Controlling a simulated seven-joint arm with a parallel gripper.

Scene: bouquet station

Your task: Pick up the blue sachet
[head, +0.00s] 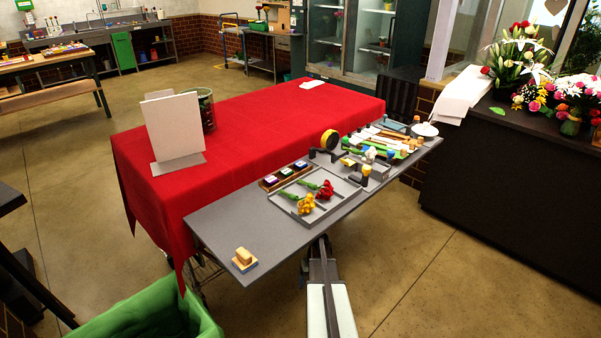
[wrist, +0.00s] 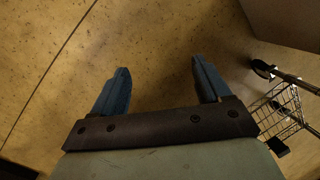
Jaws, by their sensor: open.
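I cannot pick out the blue sachet for certain. A small wooden box (head: 283,176) on the grey worktop holds small packets with pale and dark faces, too small to tell a blue one among them. My gripper (wrist: 158,72) is open and empty in the wrist view, its two blue-grey fingers wide apart above bare floor. In the head view my arm shows at the front edge of the worktop; its fingers cannot be made out there.
The grey worktop (head: 222,224) bears a tray (head: 282,202) with red and yellow flowers, a tape roll (head: 329,140) and a yellow block on a blue base (head: 244,258). A red-covered table (head: 255,118) stands behind. A wire cart (wrist: 277,110) shows in the wrist view.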

